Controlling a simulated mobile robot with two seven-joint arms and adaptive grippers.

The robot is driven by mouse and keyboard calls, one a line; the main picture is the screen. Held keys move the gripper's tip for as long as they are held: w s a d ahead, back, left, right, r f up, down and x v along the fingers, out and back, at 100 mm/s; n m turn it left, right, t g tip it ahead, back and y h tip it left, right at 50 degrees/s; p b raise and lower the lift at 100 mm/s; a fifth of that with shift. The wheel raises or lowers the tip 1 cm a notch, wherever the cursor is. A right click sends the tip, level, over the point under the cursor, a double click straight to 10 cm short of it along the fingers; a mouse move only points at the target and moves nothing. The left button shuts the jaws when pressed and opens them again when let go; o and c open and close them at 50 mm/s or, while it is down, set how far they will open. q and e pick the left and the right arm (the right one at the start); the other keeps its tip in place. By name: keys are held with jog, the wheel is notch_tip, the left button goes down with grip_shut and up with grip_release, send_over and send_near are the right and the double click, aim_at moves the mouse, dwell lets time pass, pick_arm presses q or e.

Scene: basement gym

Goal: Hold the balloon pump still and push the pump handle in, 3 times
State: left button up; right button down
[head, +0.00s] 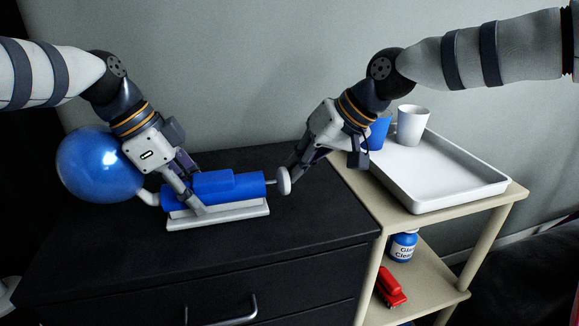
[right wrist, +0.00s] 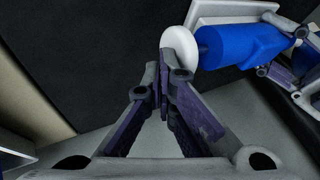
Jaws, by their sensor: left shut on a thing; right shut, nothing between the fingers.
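The blue balloon pump (head: 240,186) lies on its grey base on the black cabinet top. A round blue balloon (head: 98,164) sits at its left end. The white pump handle (head: 284,181) is at the right end, with a short rod showing between it and the body. My left gripper (head: 190,198) is shut on the pump body from above. My right gripper (head: 293,176) is shut and empty, its fingertips right beside the handle's outer face. In the right wrist view the closed fingertips (right wrist: 163,60) are at the edge of the handle (right wrist: 180,47); I cannot tell whether they touch.
A light shelf unit stands to the right with a white tray (head: 455,185), a white mug (head: 412,125) and a blue mug (head: 378,131) on top. A blue-labelled bottle (head: 403,246) and a red toy car (head: 391,287) are on its lower shelf. The cabinet top (head: 300,235) is clear in front of the pump.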

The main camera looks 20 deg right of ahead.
jog(key=shift+d, duration=1.25)
jog(key=v, duration=0.9)
jog(key=shift+s+r, duration=0.15)
jog(key=shift+r, duration=0.25)
pick_arm(q)
jog(key=o, duration=1.2)
jog(key=shift+o, duration=0.2)
